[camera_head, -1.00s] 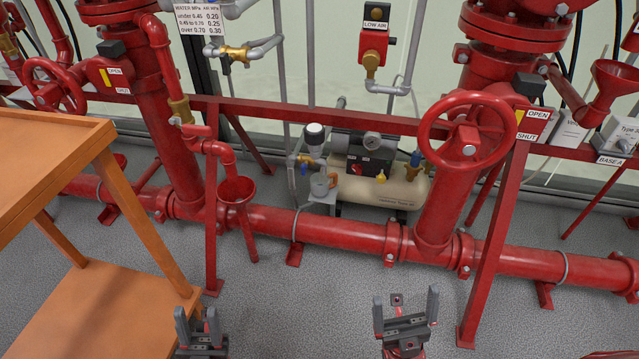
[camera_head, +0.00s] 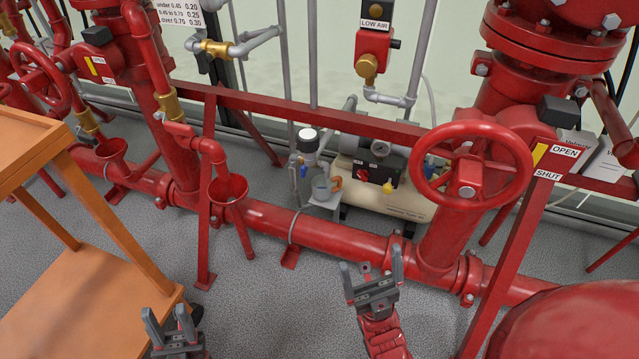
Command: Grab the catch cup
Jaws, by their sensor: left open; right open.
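A small grey cup with an orange handle (camera_head: 322,188), which looks like the catch cup, stands on a low grey stand beside the air compressor, near the middle of the head view. My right gripper (camera_head: 371,268) is open and empty. It is below and to the right of the cup in the picture, apart from it, in front of the red floor pipe. My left gripper (camera_head: 168,318) is open and empty at the bottom left, near the orange table, well away from the cup.
The horizontal red pipe (camera_head: 315,231) lies between my grippers and the cup. A red funnel (camera_head: 228,190) is left of the cup. A red handwheel (camera_head: 472,170) and slanted post (camera_head: 508,245) stand right. An orange table (camera_head: 120,210) fills the left.

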